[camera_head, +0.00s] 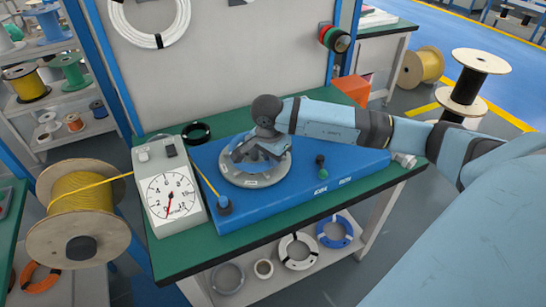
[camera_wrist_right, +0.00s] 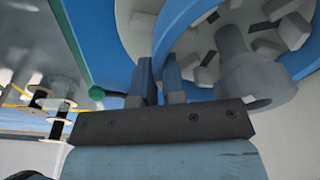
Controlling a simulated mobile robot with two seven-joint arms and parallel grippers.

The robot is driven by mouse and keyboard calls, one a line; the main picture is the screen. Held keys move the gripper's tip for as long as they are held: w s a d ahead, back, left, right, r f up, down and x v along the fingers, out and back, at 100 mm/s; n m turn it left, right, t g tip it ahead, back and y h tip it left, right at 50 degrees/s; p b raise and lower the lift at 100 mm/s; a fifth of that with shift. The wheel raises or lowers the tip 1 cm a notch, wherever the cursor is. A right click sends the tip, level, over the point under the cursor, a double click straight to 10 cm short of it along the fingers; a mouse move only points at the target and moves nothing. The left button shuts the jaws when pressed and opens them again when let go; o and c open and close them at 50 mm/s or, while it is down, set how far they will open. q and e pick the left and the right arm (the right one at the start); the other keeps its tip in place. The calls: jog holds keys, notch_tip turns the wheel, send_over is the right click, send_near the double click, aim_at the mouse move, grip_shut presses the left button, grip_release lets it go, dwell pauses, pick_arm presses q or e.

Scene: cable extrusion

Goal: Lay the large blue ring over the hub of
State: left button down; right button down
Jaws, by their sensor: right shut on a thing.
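My right gripper (camera_head: 262,152) is low over the round grey plate (camera_head: 262,179) on the blue base. In the right wrist view its two fingers (camera_wrist_right: 159,72) are shut on the wall of a blue ring (camera_wrist_right: 172,30), seen as a curved blue band. The ring reaches over the plate, which carries several grey blocks (camera_wrist_right: 207,75) and a thick grey cylinder (camera_wrist_right: 247,68). My gripper hides much of the ring and plate in the head view. I cannot tell whether the ring touches the plate. My left gripper is not in view.
A dial gauge (camera_head: 169,198) stands left of the blue base (camera_head: 305,186) on the green table (camera_head: 205,258). A black ring (camera_head: 196,133) lies behind it. An orange block (camera_head: 354,88) sits at the back right.

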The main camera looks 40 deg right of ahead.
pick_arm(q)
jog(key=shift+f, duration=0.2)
pick_arm(e)
jog(key=shift+f, duration=0.1)
jog(key=c, duration=1.1)
grip_release()
jog(key=shift+r+p, duration=1.4)
jog(key=shift+r, duration=1.2)
jog(key=shift+r+p, duration=0.45)
jog(key=shift+r, duration=1)
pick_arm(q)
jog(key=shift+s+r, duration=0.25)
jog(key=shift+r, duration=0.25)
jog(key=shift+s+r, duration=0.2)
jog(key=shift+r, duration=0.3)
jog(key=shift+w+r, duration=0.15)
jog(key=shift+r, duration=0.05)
